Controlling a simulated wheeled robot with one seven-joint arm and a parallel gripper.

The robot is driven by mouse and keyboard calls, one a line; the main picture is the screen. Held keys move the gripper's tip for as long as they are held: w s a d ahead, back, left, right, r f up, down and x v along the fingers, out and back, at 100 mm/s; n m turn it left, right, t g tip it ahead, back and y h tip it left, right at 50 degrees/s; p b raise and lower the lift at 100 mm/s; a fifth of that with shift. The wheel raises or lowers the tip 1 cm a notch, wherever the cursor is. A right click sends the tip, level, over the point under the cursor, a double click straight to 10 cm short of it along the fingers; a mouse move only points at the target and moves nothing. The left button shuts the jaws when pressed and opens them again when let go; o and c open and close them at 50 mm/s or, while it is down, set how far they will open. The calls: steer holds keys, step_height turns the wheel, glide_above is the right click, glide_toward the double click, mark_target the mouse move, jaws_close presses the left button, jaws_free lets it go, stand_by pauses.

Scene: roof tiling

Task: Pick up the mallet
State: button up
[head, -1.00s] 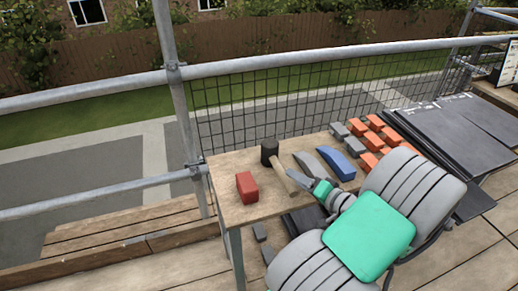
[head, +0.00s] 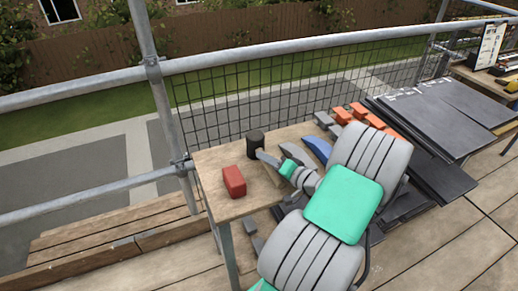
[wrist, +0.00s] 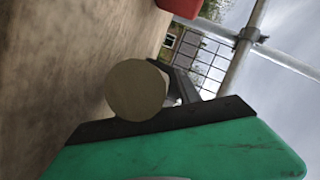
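The mallet (head: 256,141) has a black head and a pale wooden handle. It lies on the wooden table (head: 212,161), with its head near the back edge. My gripper (head: 268,158) has a green and grey body and reaches in over the handle from the right, hiding part of it. In the wrist view, a round beige end, apparently the handle's (wrist: 135,90), overlaps the dark edge of a green part of my gripper. A second finger is not clearly visible, so I cannot tell whether the gripper is open or touching the handle.
A red block (head: 233,181) stands on the table left of the handle. A blue curved piece (head: 316,148) lies behind my arm. Orange blocks (head: 358,110) and dark sheets (head: 420,122) lie farther right. A metal railing (head: 230,61) with mesh runs behind the table.

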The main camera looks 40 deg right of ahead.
jaws_close()
steer(key=shift+d+r, duration=0.1)
stand_by(1.0)
